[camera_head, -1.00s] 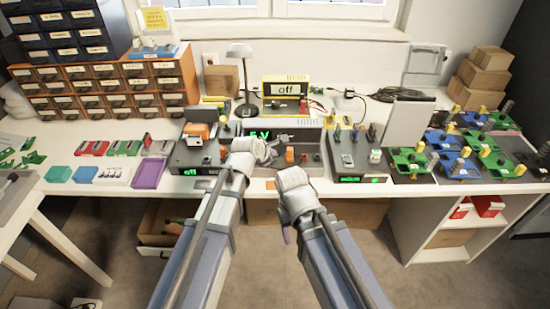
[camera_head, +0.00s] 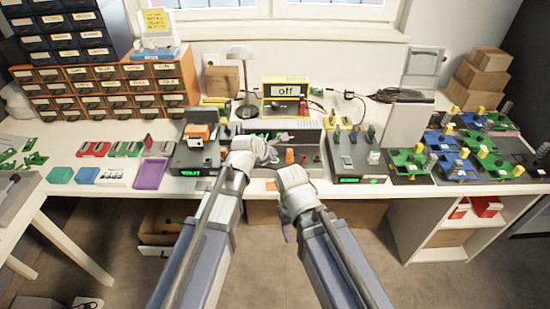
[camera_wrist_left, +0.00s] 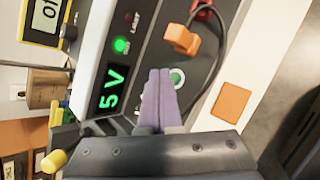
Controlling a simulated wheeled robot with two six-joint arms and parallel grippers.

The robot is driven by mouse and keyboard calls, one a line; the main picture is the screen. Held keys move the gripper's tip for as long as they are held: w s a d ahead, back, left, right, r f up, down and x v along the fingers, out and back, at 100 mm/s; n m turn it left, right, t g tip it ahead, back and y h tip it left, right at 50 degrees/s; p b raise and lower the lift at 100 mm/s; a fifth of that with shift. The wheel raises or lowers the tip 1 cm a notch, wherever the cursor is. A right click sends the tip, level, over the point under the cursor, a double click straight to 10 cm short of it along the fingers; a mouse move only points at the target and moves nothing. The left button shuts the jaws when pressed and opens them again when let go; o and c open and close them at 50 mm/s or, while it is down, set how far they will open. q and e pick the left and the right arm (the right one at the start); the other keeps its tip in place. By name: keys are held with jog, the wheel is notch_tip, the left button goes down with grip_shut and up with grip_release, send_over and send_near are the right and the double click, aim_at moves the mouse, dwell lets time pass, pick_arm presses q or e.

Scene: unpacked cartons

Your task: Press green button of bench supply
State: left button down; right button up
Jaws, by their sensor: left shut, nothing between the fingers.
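The bench supply (camera_head: 308,138) stands mid-table behind my left gripper. In the left wrist view its panel (camera_wrist_left: 148,47) shows a green "5 V" display (camera_wrist_left: 111,88) and a lit green lamp (camera_wrist_left: 121,45). The round green button (camera_wrist_left: 178,77) with a pale ring sits right beside my left fingertips, which hide part of it. My left gripper (camera_wrist_left: 160,74) is shut and empty, pointing at the panel; I cannot tell whether it touches the button. It also shows in the head view (camera_head: 272,152). My right gripper (camera_head: 287,235) hangs by the table's front edge, its fingers mostly hidden.
An orange knob (camera_wrist_left: 181,39) and a dark cable lie near the fingers. Grey devices stand left (camera_head: 190,155) and right (camera_head: 350,160) of the supply. A yellow meter reading "off" (camera_head: 285,90) and a lamp (camera_head: 240,52) stand behind.

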notch_tip(320, 180, up, 6)
jog(key=p, duration=0.5)
jog(key=shift+f, duration=0.2)
dwell(1.2)
